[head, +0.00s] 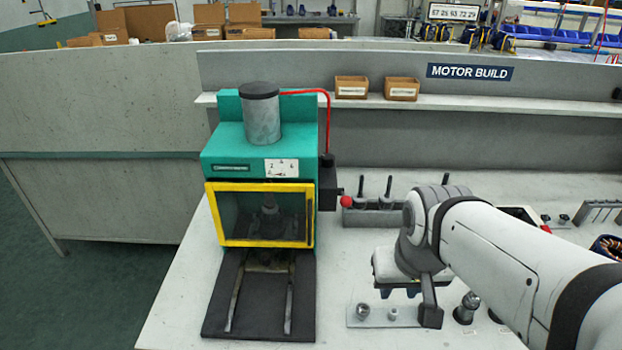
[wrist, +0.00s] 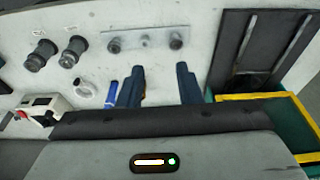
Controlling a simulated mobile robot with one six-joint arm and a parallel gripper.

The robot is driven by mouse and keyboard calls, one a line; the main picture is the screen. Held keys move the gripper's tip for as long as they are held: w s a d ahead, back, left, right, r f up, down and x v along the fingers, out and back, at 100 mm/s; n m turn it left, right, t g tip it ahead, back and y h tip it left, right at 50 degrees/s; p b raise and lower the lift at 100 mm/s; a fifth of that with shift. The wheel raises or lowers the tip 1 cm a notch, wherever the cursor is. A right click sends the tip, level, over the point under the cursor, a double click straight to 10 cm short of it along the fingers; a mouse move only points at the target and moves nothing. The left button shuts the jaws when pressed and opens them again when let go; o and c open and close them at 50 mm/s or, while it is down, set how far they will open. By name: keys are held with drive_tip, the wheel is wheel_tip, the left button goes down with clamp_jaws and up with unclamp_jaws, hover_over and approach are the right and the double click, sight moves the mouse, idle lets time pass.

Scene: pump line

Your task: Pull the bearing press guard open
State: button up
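The bearing press (head: 228,138) is a teal machine with a grey cylinder on top, left of centre in the head view. Its guard (head: 226,187), a yellow-framed clear panel, sits shut across the front opening. A dark upright bar, seemingly the handle (head: 310,216), runs along the guard's right side. A corner of the yellow frame shows at the right of the wrist view (wrist: 262,97). My gripper (head: 399,293) hangs over the bench, right of the press and apart from the guard. In the wrist view its two dark blue fingers (wrist: 158,88) are spread, with nothing between them.
A dark base plate with two rails (head: 259,300) extends in front of the press. A red-knobbed lever (head: 345,201) sticks out at its right. A fixture plate with studs (head: 384,315) lies below my gripper. A dark tool rack (head: 375,214) stands behind it.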

drive_tip(key=w+a+r+m+h+p, duration=0.1)
drive_tip(key=w+a+r+p, duration=0.2)
drive_tip(key=w+a, duration=0.6)
drive_tip(key=m+t+p, duration=0.2)
hover_over(309, 225)
drive_tip(key=s, duration=0.2)
drive_tip(key=f, duration=0.1)
drive_tip(key=x, duration=0.7)
drive_tip(key=shift+s+a+f, duration=0.1)
drive_tip(key=shift+a+f, duration=0.2)
drive_tip(key=shift+f, duration=0.1)
drive_tip(key=shift+c, duration=0.4)
clamp_jaws()
